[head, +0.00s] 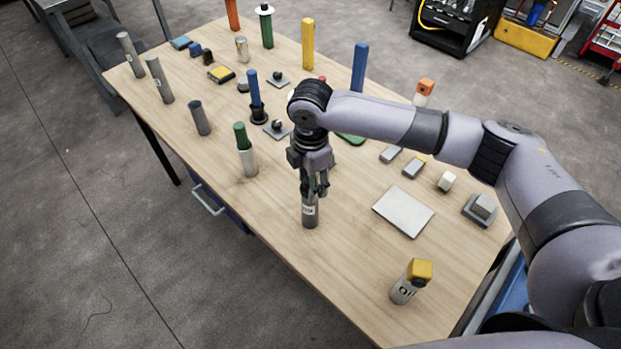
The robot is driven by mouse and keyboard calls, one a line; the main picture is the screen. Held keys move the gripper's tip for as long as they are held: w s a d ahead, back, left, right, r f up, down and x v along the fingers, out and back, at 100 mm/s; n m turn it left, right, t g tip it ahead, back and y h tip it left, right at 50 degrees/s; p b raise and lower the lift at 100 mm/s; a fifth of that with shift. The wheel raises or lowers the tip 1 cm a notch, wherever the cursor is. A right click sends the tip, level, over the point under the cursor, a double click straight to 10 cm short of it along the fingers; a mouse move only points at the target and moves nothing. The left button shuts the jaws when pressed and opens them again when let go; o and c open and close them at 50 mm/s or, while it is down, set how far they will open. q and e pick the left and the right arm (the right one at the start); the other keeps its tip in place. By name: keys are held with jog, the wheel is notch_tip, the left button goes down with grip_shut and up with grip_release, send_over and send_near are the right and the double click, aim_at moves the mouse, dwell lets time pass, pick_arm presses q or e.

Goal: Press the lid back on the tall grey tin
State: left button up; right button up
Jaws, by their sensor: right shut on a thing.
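A grey labelled tin (309,213) stands upright on the wooden table (265,215), near its front edge. My right gripper (318,188) points down over it, its fingers shut around the top end. The fingers hide the top of the tin, so I cannot make out a separate lid or how it sits. Other grey cylinders stand at the left: one at the far corner (129,53), one beside it (160,80) and a darker one (200,118). I cannot see my left gripper.
A light grey plate (403,211) lies right of the tin. A grey cylinder with a yellow top (404,291) stands near the front corner. A green-topped white cylinder (247,160) stands to the left. Small blocks and coloured posts crowd the back. Bare table lies in front.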

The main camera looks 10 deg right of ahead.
jog(key=shift+f+p, duration=0.2)
jog(key=shift+p, duration=0.15)
dwell(1.1)
jog(key=shift+p, duration=0.5)
dwell(0.5)
jog(key=o, duration=1)
jog(key=o, duration=0.5)
jog(key=shift+c, duration=0.2)
jog(key=shift+r, duration=0.1)
